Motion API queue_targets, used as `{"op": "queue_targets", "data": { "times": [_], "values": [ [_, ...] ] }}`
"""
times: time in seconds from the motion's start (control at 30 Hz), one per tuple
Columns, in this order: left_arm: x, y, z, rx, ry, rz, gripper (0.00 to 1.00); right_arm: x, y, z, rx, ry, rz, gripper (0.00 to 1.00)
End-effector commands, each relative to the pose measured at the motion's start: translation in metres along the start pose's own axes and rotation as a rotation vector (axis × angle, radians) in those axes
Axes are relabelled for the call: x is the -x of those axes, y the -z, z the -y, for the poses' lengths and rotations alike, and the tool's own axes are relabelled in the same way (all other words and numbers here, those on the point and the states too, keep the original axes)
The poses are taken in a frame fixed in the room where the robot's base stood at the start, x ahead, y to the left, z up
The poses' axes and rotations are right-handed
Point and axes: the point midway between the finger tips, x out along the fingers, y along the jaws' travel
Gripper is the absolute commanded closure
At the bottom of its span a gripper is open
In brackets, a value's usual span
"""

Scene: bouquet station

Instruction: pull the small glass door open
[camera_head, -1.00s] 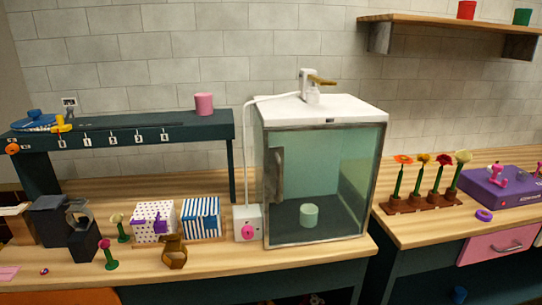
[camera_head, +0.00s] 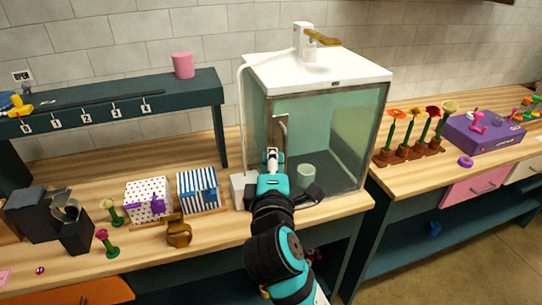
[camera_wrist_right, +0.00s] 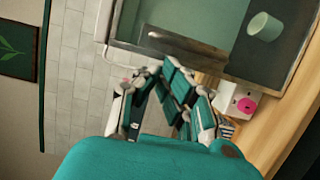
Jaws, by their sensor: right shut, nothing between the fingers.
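The glass cabinet (camera_head: 318,75) with a white top stands on the wooden counter. Its small glass door (camera_head: 335,130) faces me and looks closed. The upright metal handle (camera_head: 281,130) is on the door's left side; its lower part is hidden behind my gripper. My right gripper (camera_head: 271,153) is shut and empty, in front of the door at the handle's lower end. In the right wrist view the handle (camera_wrist_right: 186,43) is just beyond the fingertips (camera_wrist_right: 163,66); I cannot tell if they touch. A pale green cup (camera_head: 306,172) stands inside. My left gripper is not in view.
A white box with a pink knob (camera_wrist_right: 246,104) sits beside the cabinet. Striped (camera_head: 199,191) and dotted boxes (camera_head: 147,200) stand to the left. Potted flowers (camera_head: 410,152) and a purple case (camera_head: 484,133) are on the right counter.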

Motion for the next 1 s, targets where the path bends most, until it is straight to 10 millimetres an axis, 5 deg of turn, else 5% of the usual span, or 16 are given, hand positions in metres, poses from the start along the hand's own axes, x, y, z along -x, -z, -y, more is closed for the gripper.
{"op": "queue_targets", "data": {
  "times": [0.4,1.0],
  "values": [
    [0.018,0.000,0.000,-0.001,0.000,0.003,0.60,-0.062,0.000,-0.001,0.000,0.001,0.000,1.00],
    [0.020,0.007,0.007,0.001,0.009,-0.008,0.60,-0.066,-0.002,0.000,-0.002,0.001,-0.010,1.00]
  ]
}}
